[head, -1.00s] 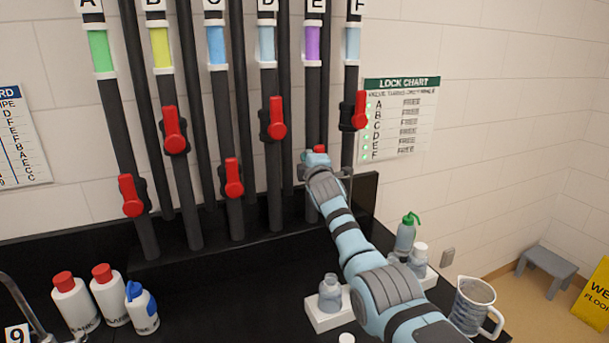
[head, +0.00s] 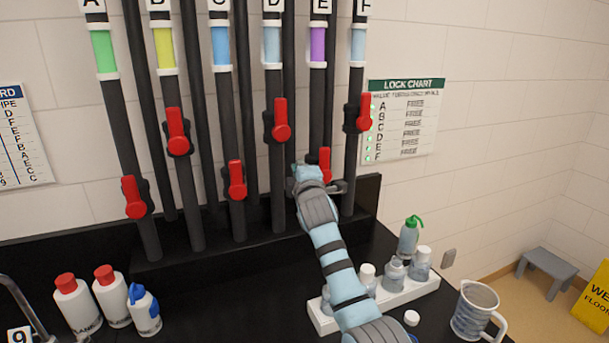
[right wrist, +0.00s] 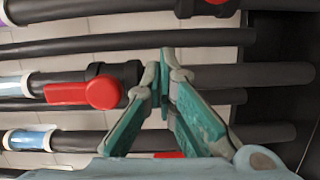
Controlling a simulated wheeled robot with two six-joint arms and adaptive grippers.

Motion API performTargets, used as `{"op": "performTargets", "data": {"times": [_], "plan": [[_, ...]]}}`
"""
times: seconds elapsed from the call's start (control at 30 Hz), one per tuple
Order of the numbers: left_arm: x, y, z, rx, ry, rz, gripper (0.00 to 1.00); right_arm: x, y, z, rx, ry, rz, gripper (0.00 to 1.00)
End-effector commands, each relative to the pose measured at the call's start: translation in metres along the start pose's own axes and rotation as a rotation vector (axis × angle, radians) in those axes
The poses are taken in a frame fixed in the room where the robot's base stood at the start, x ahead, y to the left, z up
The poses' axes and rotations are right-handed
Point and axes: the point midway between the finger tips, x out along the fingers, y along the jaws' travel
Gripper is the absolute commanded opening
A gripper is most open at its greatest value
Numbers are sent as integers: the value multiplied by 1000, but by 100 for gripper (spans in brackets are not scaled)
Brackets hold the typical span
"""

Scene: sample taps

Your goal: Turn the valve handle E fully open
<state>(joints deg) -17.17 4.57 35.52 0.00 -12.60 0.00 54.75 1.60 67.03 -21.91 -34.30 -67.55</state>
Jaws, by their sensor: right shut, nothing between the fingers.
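Valve handle E (head: 324,162) is a red lever on the dark pipe with the purple band, labelled E. It stands roughly upright along its pipe in the head view; its lower part is hidden by my arm. My right gripper (head: 338,187) is just below and in front of it. In the right wrist view the teal fingers (right wrist: 165,80) are closed together and empty. A red handle, apparently D (right wrist: 85,94), lies left of the fingers there. A dark valve body with a bit of red, apparently E, is cut off at the top edge. My left gripper is out of view.
Red handles A (head: 134,197), B (head: 177,132), C (head: 236,180), D (head: 281,120) and F (head: 365,113) flank it on neighbouring pipes. A white rack (head: 395,297) with bottles and a jug (head: 473,312) stand at the right. The lock chart (head: 405,120) lists every valve as free.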

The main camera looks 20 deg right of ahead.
Motion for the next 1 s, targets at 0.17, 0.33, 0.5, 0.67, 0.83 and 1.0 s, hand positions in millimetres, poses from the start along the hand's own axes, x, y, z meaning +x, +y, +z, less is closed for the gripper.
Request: {"op": "performTargets", "data": {"times": [0.17, 0.33, 0.5, 0.67, 0.83, 1.0], "plan": [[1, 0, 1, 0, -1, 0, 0, -38, -3, -2, 1, 3, -3, 0], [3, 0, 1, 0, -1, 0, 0, -56, -3, -3, 1, 5, -3, 0], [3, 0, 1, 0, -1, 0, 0, -60, -3, -3, 0, 4, -2, 0], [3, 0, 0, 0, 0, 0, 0, -60, -2, -3, 0, 4, -2, 0], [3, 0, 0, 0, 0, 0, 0, -60, -2, -3, 0, 4, -1, 0], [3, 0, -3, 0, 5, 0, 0, -60, -2, 1, 0, 0, -1, 0]]}}
